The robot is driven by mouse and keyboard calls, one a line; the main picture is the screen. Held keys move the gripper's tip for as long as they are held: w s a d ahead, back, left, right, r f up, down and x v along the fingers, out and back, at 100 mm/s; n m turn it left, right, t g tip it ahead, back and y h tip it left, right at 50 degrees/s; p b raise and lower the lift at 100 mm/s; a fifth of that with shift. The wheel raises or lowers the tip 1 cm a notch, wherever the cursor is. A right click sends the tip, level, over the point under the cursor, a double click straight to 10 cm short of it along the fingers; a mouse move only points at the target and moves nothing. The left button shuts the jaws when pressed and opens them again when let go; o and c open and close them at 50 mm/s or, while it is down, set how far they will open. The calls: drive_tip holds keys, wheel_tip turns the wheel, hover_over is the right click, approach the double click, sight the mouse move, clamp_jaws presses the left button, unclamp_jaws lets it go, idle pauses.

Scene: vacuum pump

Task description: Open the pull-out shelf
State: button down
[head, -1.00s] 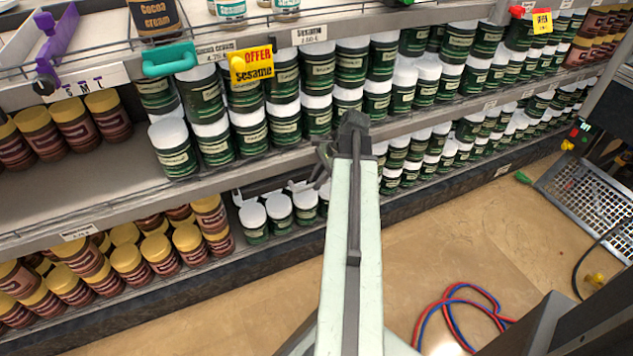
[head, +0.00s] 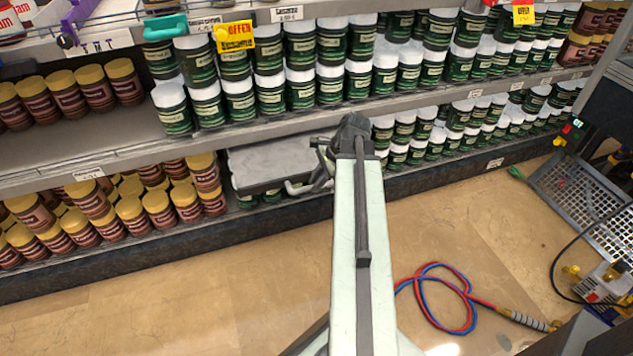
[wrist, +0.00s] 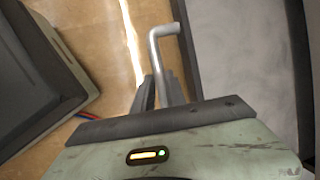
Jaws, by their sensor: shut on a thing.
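The pull-out shelf (head: 272,162) is a flat grey panel with a dark front edge, low in the rack under the main shelf board. It juts out over white-lidded jars, and its top surface shows. Its handle (head: 297,188) is a pale bent bar at the front edge. My gripper (head: 322,168) is at the shelf's right front corner, partly hidden by my arm. In the wrist view, the dark fingers (wrist: 158,92) are shut on the silver handle (wrist: 163,34), whose bent end sticks out beyond them. The grey shelf panel (wrist: 238,70) lies to the right there.
Brown jars with yellow lids (head: 130,212) stand left of the shelf. Green jars (head: 285,85) fill the board above. A red and blue hose (head: 440,300) lies on the floor at right, near a metal grate (head: 580,195).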

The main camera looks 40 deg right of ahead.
drive_tip(key=shift+s+d+f, duration=0.1)
drive_tip(key=shift+d, duration=0.05)
drive_tip(key=c, duration=1.4)
unclamp_jaws()
drive_tip(key=shift+o, duration=0.2)
drive_tip(key=p+v, duration=0.7)
drive_tip(key=shift+r, duration=0.45)
